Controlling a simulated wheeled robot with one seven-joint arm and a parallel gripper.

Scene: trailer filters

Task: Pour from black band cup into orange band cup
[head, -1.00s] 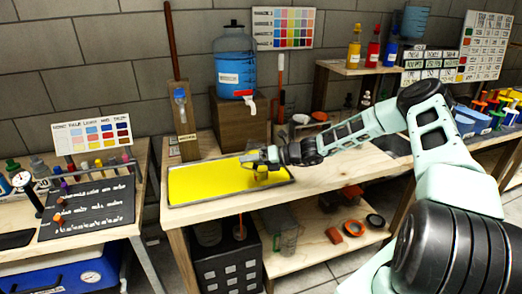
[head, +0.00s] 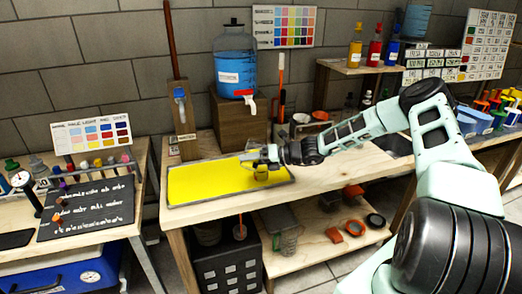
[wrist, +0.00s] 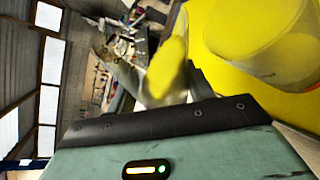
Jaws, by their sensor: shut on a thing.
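In the head view my gripper (head: 262,156) is over the right end of a yellow tray (head: 205,186) on the bench. It is shut on a small clear cup (wrist: 165,72), which shows yellow inside and looks tilted in the wrist view. A second clear cup (head: 261,173) with yellow in it stands on the tray just below my gripper. It also shows large at the upper right of the wrist view (wrist: 265,45), close beside the held cup.
A blue water dispenser (head: 236,62) stands on a wooden block (head: 238,118) behind the tray. A shelf with yellow, red and blue bottles (head: 373,47) is at the back right. A clear jug (head: 289,241) is on the lower shelf. The bench right of the tray is fairly clear.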

